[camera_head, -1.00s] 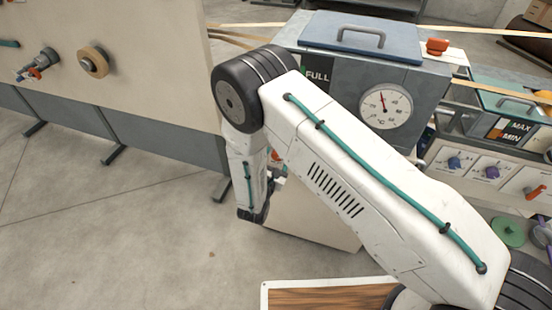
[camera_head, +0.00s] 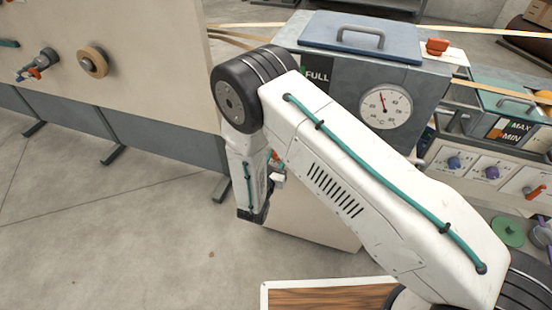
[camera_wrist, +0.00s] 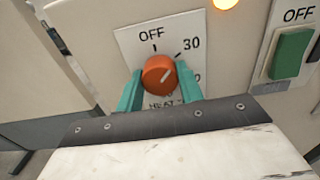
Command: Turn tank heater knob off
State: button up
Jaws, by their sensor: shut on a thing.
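The orange tank heater knob (camera_wrist: 157,72) sits on a white label plate (camera_wrist: 130,42) in the wrist view. My gripper (camera_wrist: 160,76) is shut on the knob, one teal finger on each side. The right finger partly covers another number, and "HEAT" shows partly below the knob. In the head view my arm hides the knob and most of the gripper. The tank (camera_head: 345,75) has a blue lid and a round °C gauge (camera_head: 386,105).
A green switch (camera_wrist: 289,54) marked OFF is right of the knob, and a lit orange lamp (camera_wrist: 225,3) is above. In the head view, a panel with small knobs (camera_head: 490,170) stands at right and a beige wall panel (camera_head: 130,60) at left. The floor at lower left is clear.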

jog(key=n, duration=0.4)
jog(key=shift+n, duration=0.3)
jog(key=shift+a+n, duration=0.1)
jog(key=shift+n, duration=1.9)
jog(key=o, duration=1)
jog(key=shift+s, duration=0.1)
jog(key=v, duration=0.7)
jog(key=shift+s, duration=0.3)
jog(key=shift+a, duration=0.1)
